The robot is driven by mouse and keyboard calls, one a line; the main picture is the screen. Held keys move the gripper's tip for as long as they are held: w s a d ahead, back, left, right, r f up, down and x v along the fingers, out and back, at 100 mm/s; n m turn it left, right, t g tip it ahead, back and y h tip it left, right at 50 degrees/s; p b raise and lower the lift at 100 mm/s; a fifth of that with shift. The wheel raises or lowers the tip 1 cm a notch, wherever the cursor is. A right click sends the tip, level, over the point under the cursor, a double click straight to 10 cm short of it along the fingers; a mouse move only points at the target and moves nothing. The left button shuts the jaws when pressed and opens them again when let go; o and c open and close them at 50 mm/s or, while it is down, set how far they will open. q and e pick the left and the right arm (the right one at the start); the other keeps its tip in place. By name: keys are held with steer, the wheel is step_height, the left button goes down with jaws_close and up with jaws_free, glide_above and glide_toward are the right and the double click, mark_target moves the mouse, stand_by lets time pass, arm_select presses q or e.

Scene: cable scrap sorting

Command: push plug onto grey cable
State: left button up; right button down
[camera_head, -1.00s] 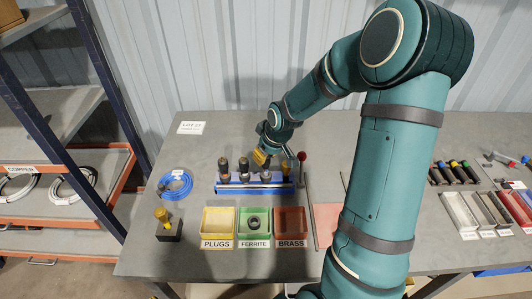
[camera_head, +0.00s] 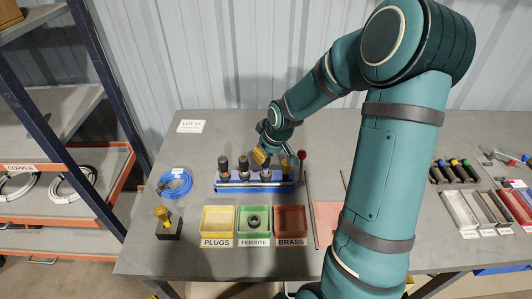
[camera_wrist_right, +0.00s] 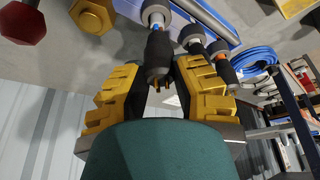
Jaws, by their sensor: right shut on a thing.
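My right gripper (camera_head: 261,155) reaches down over the blue rack (camera_head: 230,187). In the wrist view its yellow fingers (camera_wrist_right: 160,95) are closed around a black plug (camera_wrist_right: 157,52) with brass-coloured pins toward the wrist. The plug's far end is against a pale grey round piece (camera_wrist_right: 154,12) with a bit of blue at the joint. I cannot tell how far the plug sits on the cable. Other black plugs (camera_head: 224,167) (camera_head: 243,166) stand upright in the rack to the left. My left gripper is not in view.
A red-knobbed lever (camera_head: 301,155) stands just right of the rack. Yellow (camera_head: 203,234), green (camera_head: 241,234) and red-brown (camera_head: 279,232) trays lie in front. A blue cable coil (camera_head: 175,184) and a black block with a brass knob (camera_head: 166,228) are left.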

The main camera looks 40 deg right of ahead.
steer(key=shift+f+b, duration=1)
steer(key=shift+f, duration=0.1)
stand_by(1.8)
steer(key=c, duration=0.8)
jaws_free()
steer(key=shift+o, duration=0.2)
steer(key=shift+r, duration=0.15)
steer(key=shift+r+p, duration=2.45)
steer(key=shift+r, duration=0.95)
